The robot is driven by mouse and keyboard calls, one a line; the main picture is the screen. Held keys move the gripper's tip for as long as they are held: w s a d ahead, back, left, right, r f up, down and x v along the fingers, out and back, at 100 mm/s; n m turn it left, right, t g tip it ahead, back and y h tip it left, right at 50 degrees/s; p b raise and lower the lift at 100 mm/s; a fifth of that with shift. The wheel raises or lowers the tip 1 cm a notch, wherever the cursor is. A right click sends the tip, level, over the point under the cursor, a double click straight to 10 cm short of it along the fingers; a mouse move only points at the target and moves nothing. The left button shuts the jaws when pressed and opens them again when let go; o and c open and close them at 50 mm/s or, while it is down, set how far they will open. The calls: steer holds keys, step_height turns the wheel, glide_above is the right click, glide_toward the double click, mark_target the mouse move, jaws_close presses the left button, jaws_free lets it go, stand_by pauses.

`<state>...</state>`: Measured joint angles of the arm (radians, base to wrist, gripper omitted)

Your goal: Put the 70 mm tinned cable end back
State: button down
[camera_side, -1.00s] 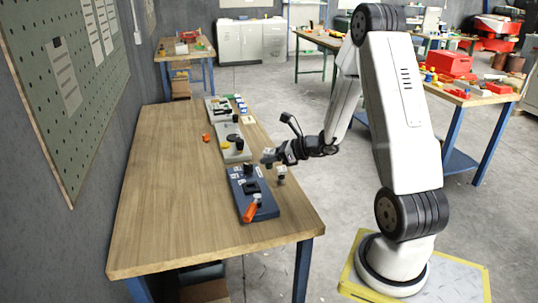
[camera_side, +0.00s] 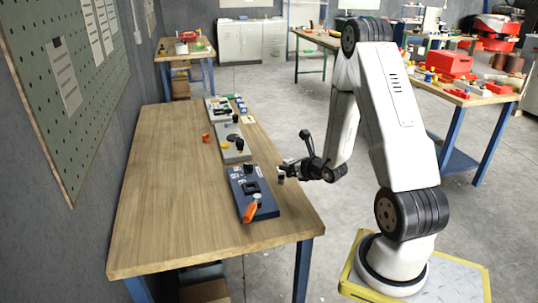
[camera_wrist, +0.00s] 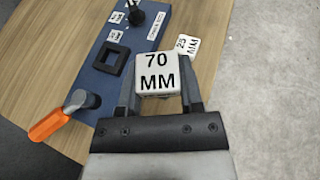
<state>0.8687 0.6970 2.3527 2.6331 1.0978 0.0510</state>
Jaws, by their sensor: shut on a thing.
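My gripper (camera_wrist: 158,92) is shut on a white block marked "70 MM" (camera_wrist: 158,72), the cable end, with one finger on each side. In the side view my gripper (camera_side: 286,172) is by the table's right edge, to the right of the blue board (camera_side: 263,209). The blue board also shows in the wrist view (camera_wrist: 88,78), left of the held block. A black square frame (camera_wrist: 111,59) on it looks empty. A white piece marked "25 MM" (camera_wrist: 186,45) shows just beyond the held block. What lies directly under the held block is hidden.
An orange handle (camera_wrist: 48,122) with a grey post (camera_wrist: 80,101) is at the board's near end. A black knob (camera_wrist: 135,13) is at its far end. A grey board (camera_side: 235,157) stands farther back. The table's left side (camera_side: 170,200) is clear.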

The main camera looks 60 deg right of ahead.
mark_target(290, 177)
steer(key=shift+f, duration=0.1)
steer(key=shift+f, duration=2.15)
steer(key=shift+f, duration=0.1)
steer(key=shift+f, duration=1.7)
steer(key=shift+f, duration=0.1)
steer(key=shift+c, duration=1.2)
jaws_free()
